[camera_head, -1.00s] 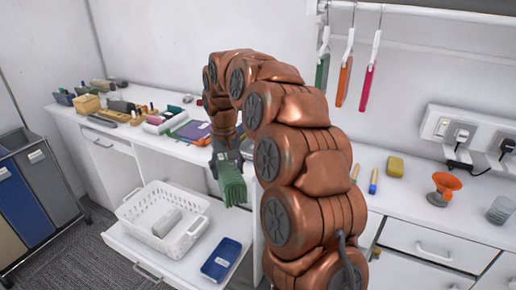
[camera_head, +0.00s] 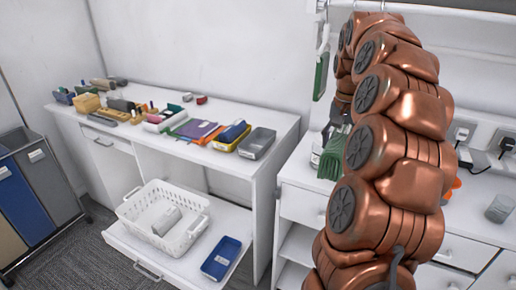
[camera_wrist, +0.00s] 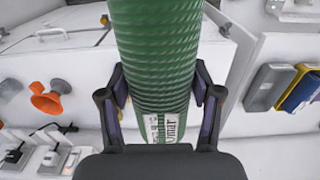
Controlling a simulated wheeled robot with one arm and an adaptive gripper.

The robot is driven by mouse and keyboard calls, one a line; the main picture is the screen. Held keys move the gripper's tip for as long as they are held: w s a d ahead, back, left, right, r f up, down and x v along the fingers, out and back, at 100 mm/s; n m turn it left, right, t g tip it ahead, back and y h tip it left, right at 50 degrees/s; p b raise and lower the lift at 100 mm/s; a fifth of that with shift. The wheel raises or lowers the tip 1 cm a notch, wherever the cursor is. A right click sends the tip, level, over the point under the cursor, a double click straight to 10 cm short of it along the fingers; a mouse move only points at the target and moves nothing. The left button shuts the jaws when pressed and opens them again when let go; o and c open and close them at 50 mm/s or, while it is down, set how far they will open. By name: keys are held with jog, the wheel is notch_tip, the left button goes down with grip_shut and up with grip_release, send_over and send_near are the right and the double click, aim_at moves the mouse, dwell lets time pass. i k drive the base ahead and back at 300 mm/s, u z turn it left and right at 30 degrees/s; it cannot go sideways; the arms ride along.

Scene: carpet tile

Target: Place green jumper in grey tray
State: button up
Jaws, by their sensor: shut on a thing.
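The green jumper (camera_head: 331,158) is a ribbed green bundle with a white printed label. My gripper (camera_wrist: 161,88) is shut on it; in the wrist view the jumper (camera_wrist: 158,45) runs up between the two fingers. In the head view it hangs beside my arm, in front of the right-hand cabinet. The grey tray (camera_head: 257,144) stands at the right end of the white desk, left of the jumper and apart from it. It also shows at the right of the wrist view (camera_wrist: 268,88). My arm hides part of the gripper in the head view.
A yellow tray holding a blue thing (camera_head: 231,134) stands just left of the grey tray. Other small items crowd the desk. A white basket (camera_head: 141,208) and a blue tray (camera_head: 221,258) sit on the pulled-out shelf. A green hanging item (camera_head: 320,77) hangs near my arm.

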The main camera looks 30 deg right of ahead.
aim_at(258, 147)
jog(key=i, duration=1.5)
